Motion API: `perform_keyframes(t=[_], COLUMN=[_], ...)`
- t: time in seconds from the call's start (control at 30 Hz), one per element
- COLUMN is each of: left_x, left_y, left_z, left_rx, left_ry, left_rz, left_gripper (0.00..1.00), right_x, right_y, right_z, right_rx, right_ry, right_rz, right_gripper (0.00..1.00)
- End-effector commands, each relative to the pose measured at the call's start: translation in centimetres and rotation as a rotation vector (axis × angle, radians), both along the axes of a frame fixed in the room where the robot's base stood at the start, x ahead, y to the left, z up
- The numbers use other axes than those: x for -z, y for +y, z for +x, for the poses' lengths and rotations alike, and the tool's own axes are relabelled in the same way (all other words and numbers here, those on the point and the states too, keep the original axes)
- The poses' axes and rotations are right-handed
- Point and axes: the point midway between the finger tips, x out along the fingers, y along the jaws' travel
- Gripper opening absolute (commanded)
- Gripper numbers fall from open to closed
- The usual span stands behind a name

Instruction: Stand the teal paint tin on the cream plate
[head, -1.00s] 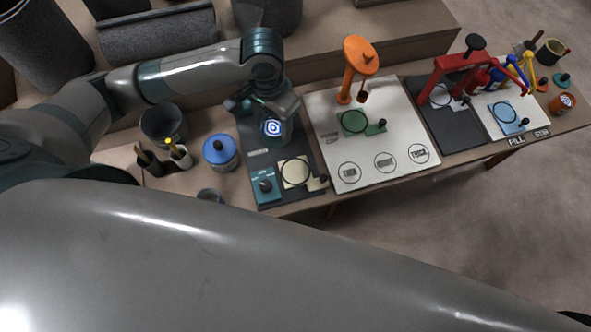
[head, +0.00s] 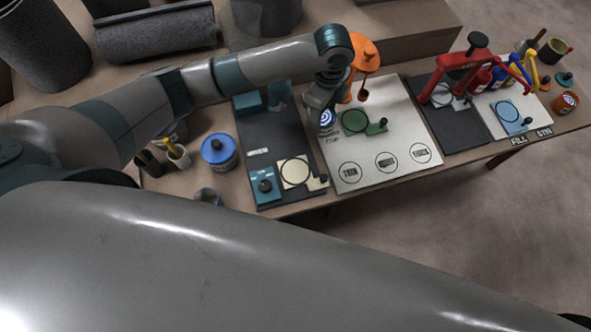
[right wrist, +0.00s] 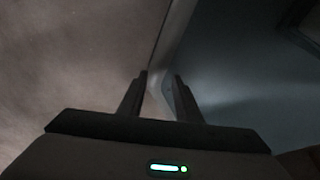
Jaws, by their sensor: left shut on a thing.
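My left gripper (head: 322,102) is shut on the teal paint tin (head: 327,120), whose blue-and-white ring label faces the head camera. Most of the tin's body is hidden by the gripper. They are at the left edge of the white board; whether the tin touches the board I cannot tell. The cream plate (head: 294,173), marked with a dark circle, lies bare on the dark mat (head: 278,133), below and left of the tin in the picture. My right gripper (right wrist: 160,75) shows in the right wrist view, fingers apart, with nothing between them.
The white board (head: 398,137) carries a green plate (head: 354,121) and an orange stand (head: 363,55), close to my left gripper. A teal block (head: 264,188) sits left of the cream plate. A blue-lidded jar (head: 218,150) stands further left. A red frame (head: 470,62) stands at right.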

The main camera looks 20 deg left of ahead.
Motion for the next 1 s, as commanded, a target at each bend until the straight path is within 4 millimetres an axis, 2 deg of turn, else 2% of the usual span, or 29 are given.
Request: perform_keyframes(t=[0.2, 0.63, 0.83, 1.0], left_x=[0.3, 0.4, 1.4, 3.1], left_y=[-0.7, -0.6, 0.3, 1.6], left_z=[0.5, 0.3, -1.6, -4.4], left_rx=[0.109, 0.114, 0.114, 0.113], left_ry=[0.001, 0.002, 0.003, 0.005], left_rz=[0.001, 0.001, 0.002, 0.003], left_gripper=[0.22, 0.22, 0.22, 0.22], right_x=[0.1, -0.1, -0.8, -1.9], right_y=[0.0, 0.1, 0.2, 0.0], right_z=[0.1, 0.1, -0.6, -1.3], right_rx=[0.0, 0.001, 0.002, 0.003], right_ry=[-0.003, -0.002, 0.013, 0.028], right_rz=[0.001, 0.002, 0.0, -0.003], right_gripper=[0.31, 0.31, 0.31, 0.31])
